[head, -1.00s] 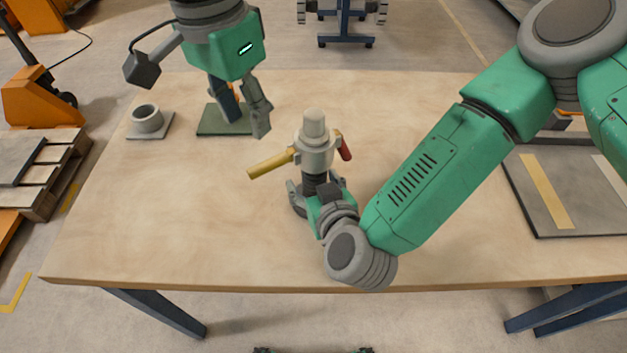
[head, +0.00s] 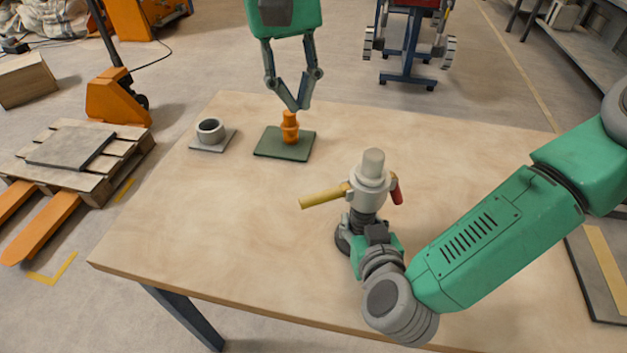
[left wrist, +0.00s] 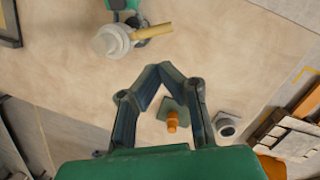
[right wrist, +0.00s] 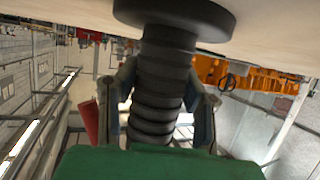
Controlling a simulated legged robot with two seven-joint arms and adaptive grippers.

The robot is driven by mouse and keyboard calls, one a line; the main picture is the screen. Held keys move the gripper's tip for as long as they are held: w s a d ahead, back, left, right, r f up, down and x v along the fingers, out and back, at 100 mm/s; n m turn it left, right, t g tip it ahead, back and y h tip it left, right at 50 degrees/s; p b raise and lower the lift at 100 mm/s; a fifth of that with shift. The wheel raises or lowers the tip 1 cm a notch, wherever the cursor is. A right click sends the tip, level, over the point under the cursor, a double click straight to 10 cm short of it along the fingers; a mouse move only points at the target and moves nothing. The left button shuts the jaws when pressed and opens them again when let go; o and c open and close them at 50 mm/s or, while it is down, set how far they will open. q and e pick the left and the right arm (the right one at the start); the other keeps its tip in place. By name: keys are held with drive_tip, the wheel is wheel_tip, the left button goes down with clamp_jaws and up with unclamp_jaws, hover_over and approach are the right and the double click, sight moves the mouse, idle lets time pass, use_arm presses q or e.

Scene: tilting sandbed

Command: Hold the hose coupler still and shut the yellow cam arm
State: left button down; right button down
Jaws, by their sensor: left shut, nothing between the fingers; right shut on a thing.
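The hose coupler (head: 371,176) is pale grey and stands upright on a black ribbed hose with a dark round foot. Its yellow cam arm (head: 323,197) sticks out to the left, sloping slightly down. A red cam arm (head: 397,192) hangs down close to its right side. My right gripper (right wrist: 160,92) is shut around the black ribbed hose (right wrist: 157,115) below the coupler; in the head view its fingers are largely hidden. My left gripper (head: 296,108) is shut and empty, well behind and left of the coupler. The yellow arm also shows in the left wrist view (left wrist: 152,32).
An orange fitting (head: 290,128) stands on a dark green plate (head: 270,146) near my left fingertips. A grey ring (head: 211,130) on a square base sits left of it. The wooden table (head: 230,215) is clear left of the coupler.

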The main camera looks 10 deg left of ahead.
sight(320, 198)
idle(0.3)
use_arm(q)
drive_tip(key=x, duration=1.4)
drive_tip(key=shift+f, duration=0.1)
